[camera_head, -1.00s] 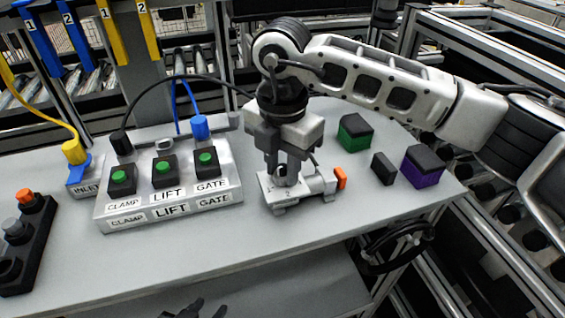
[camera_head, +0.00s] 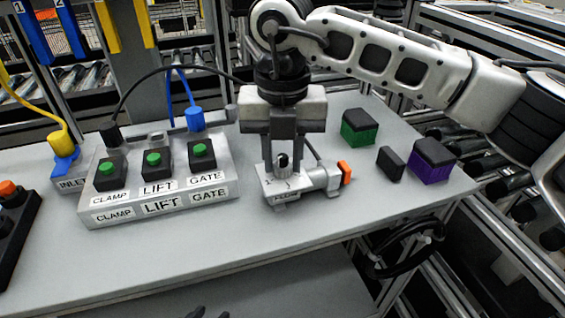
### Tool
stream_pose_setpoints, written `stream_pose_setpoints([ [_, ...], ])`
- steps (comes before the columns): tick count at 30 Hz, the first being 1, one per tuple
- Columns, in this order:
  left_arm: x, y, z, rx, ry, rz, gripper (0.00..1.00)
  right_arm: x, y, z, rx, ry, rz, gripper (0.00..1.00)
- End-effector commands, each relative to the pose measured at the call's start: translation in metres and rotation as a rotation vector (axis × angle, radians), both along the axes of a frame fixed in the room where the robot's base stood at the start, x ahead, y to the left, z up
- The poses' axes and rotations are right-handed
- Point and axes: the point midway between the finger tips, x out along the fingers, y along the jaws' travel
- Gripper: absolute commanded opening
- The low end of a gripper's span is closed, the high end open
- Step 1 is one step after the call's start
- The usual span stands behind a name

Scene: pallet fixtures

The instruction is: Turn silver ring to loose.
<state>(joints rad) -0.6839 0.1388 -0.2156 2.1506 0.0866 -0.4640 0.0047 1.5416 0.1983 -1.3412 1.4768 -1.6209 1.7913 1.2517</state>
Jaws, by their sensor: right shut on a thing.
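A small light-grey fixture (camera_head: 284,198) with a printed label stands mid-table. A silver cylinder (camera_head: 318,178) with an orange end (camera_head: 345,172) sticks out of its right side. My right gripper (camera_head: 283,168) comes down from above with its fingers closed around a small upright part on top of the fixture. This part appears to be the silver ring, with a dark centre; the fingers hide most of it. I cannot read its loose or tight marking. Dark tips at the bottom edge seem to be my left gripper (camera_head: 208,313), mostly cut off and away from the fixture.
A panel (camera_head: 160,205) with green buttons labelled CLAMP, LIFT and GATE stands left of the fixture. A green block (camera_head: 358,132), a dark block (camera_head: 391,163) and a purple block (camera_head: 430,168) lie to the right. The table front (camera_head: 240,250) is clear.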

Motion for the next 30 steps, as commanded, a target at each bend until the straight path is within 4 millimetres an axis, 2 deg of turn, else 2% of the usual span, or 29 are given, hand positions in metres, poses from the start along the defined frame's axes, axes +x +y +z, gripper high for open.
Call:
stream_pose_setpoints([
  [18,-0.0004,-0.0026,-0.0095,-0.038,-0.018,0.009,0.36,0.0007,0.0,0.0009,0.001,-0.004,0.565,0.05],
  [30,0.0008,-0.0026,-0.0106,-0.035,-0.027,0.008,0.36,0.0009,0.0,0.0021,0.001,-0.005,0.792,0.05],
])
